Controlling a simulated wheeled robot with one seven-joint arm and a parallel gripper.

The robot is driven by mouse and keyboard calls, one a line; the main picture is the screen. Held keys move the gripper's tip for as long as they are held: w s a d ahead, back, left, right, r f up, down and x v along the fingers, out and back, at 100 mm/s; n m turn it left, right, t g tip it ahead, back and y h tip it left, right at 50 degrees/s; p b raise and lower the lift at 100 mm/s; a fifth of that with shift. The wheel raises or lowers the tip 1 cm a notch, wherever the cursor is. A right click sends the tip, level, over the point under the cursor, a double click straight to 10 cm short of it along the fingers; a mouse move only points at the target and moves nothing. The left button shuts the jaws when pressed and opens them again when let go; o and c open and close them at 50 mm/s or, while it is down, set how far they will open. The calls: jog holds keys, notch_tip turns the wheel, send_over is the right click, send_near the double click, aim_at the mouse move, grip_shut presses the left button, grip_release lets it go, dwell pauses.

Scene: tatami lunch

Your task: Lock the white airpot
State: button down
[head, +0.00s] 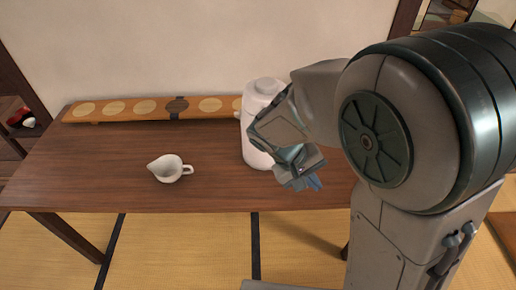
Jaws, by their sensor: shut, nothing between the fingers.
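The white airpot (254,150) stands upright on the wooden table, right of the middle of the head view. Its rounded top and left side show. My arm and gripper cover much of its right side, and no lock can be made out. My gripper (314,184) is shut and empty, pointing down at the airpot's lower right in the picture, near the table's front edge. I cannot tell whether it touches the airpot.
A small white pitcher (168,171) stands on the table (100,180) left of the airpot. A long wooden board (105,117) with round inlays lies along the back by the wall. The table's left part is mostly clear. Tatami (180,240) shows in front.

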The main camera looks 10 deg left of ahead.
jog(key=w+a+f+n+t+h+b, duration=0.1)
jog(key=a+n+t, duration=0.6)
jog(key=a+t, duration=0.7)
jog(key=a+f+h+b, duration=0.1)
jog(key=a, duration=0.9)
jog(key=shift+w+n+t, duration=0.3)
jog(key=shift+w+d+f, duration=0.1)
